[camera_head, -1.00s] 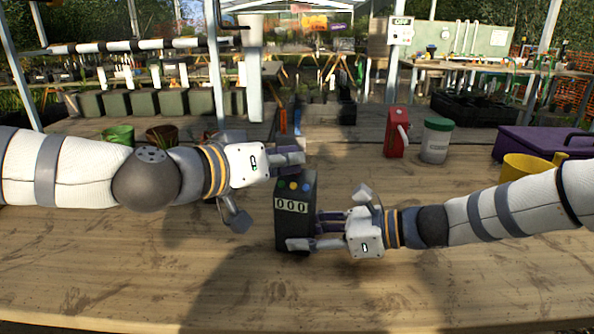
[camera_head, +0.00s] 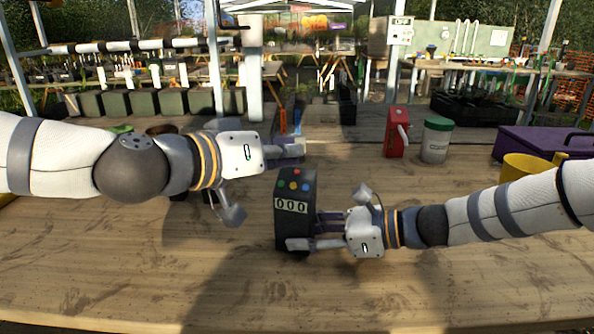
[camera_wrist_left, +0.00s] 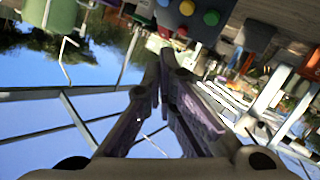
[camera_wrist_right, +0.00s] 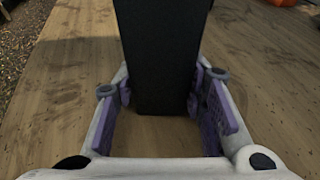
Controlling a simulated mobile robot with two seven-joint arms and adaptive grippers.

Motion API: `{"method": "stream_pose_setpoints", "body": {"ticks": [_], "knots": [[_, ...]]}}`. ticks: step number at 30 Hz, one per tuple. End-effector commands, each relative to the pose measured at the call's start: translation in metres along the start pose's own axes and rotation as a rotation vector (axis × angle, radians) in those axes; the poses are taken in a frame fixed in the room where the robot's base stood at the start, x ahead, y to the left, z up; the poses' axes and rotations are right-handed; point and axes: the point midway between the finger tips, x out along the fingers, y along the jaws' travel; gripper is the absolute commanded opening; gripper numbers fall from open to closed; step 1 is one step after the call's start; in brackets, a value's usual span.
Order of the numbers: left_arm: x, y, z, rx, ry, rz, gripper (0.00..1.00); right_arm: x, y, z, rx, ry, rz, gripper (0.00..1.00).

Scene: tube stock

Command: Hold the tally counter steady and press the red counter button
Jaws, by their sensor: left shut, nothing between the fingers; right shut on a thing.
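The black tally counter (camera_head: 295,218) stands upright on the wooden table in the head view. Its display (camera_head: 291,206) reads 000. Several coloured buttons sit on its sloped top, with the red button (camera_head: 296,172) behind the others. My right gripper (camera_head: 303,230) is shut on the counter's lower body from the right; its fingers flank the dark body (camera_wrist_right: 160,55) in the right wrist view. My left gripper (camera_head: 299,148) is shut and empty, its fingertips above and behind the counter top, apart from it. The left wrist view shows its closed fingers (camera_wrist_left: 160,72) below the buttons (camera_wrist_left: 196,12).
A red canister (camera_head: 395,140), a grey jar with a green lid (camera_head: 436,140), a purple box (camera_head: 535,143) and a yellow container (camera_head: 520,168) stand at the right. Pots are partly hidden behind my left arm. The table front is clear.

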Motion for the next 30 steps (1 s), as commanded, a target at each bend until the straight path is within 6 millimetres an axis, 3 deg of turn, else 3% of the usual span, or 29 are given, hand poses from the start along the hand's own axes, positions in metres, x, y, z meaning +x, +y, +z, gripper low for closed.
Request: {"method": "stream_pose_setpoints", "body": {"ticks": [12,30], "knots": [[-0.027,0.02,-0.019,0.002,0.0,0.0,0.0,0.0,0.0,-0.001,0.001,0.003,0.0,0.22],[-0.029,0.021,-0.02,0.0,0.0,0.0,0.0,0.0,0.0,-0.001,0.001,0.002,0.0,0.22]]}}
